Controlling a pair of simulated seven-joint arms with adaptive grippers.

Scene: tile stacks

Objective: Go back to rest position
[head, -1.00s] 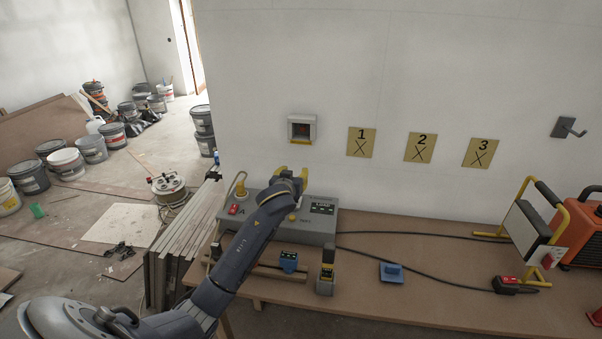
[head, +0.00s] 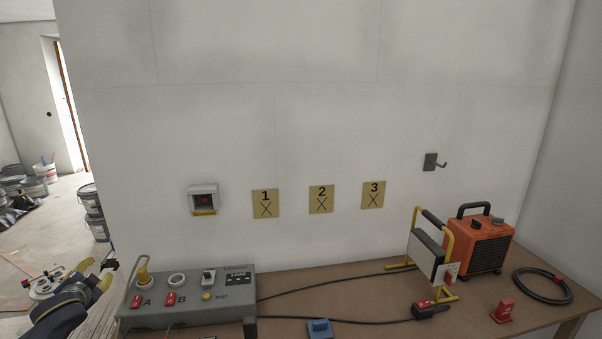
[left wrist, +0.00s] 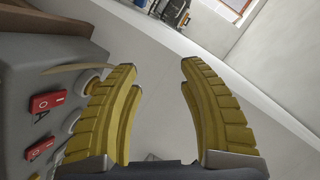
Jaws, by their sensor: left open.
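My left gripper (head: 103,272) is at the lower left of the head view, just left of the grey control box (head: 190,317). Its yellow fingers are apart and nothing is between them. In the left wrist view the open fingers (left wrist: 160,95) frame bare wall and floor, with the control box (left wrist: 28,95) on the left side. The box carries red switches marked A (head: 137,301) and B (head: 170,298), a yellow plug (head: 143,274) and a small display. My right gripper is not in view.
The brown workbench (head: 390,309) holds a blue item (head: 319,328), a work lamp (head: 428,253), an orange heater (head: 487,246), a coiled cable (head: 543,286) and a red piece (head: 503,311). The wall carries a socket (head: 203,199), numbered plates (head: 265,204) and a hook (head: 432,162). Buckets stand at left.

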